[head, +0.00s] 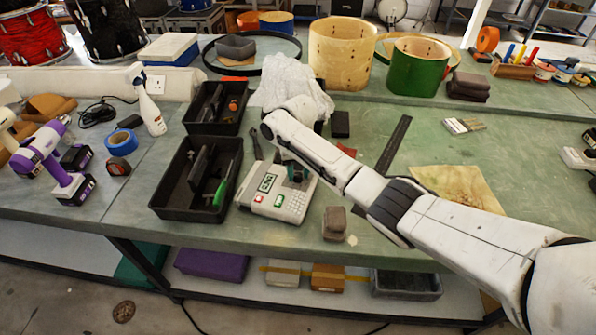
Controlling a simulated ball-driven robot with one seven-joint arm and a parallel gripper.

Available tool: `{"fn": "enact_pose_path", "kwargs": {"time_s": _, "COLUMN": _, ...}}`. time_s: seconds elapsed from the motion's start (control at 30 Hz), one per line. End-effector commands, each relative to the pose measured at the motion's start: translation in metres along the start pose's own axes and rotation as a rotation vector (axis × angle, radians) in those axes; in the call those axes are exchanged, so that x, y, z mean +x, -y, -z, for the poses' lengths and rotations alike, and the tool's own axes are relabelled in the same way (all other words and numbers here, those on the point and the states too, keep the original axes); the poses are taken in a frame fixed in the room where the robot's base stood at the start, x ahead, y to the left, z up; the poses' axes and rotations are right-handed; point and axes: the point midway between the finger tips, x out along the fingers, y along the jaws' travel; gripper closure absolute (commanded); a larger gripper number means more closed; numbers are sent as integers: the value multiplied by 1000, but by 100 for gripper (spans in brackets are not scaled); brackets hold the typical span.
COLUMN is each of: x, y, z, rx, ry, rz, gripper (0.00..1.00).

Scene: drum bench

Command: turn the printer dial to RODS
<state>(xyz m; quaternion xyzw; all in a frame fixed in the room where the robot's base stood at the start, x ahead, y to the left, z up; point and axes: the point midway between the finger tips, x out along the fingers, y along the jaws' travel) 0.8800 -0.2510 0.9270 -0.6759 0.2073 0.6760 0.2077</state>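The printer (262,205) is a pale grey box near the bench's front edge, with a small green display, a red button, a green button and a keypad. The text on the display is too small to read surely. My arm reaches in from the right, and my gripper (296,174) points down at the back right of the printer's top. A dark, teal-tinted part shows at its end. The dial cannot be made out; the gripper and arm cover that area. Whether the fingers are open, shut or touching the dial cannot be seen.
Black trays (196,180) with tools stand left of the printer. A white cloth (290,88) lies behind it. A brown block (335,223) sits close to its right. A black ruler (394,145) and a stained sheet (455,185) lie further right. Drum shells (342,55) stand at the back.

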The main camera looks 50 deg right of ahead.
Motion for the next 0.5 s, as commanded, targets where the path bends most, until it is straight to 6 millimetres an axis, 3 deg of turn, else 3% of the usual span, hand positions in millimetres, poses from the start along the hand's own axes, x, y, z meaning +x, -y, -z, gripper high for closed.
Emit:
{"fn": "enact_pose_path", "kwargs": {"time_s": 0.37, "x": 0, "y": 0, "z": 0, "rx": 0, "ry": 0, "rz": 0, "gripper": 99}}
{"fn": "enact_pose_path", "kwargs": {"time_s": 0.5, "x": 0, "y": 0, "z": 0, "rx": -4, "ry": 0, "rz": 0, "gripper": 100}}
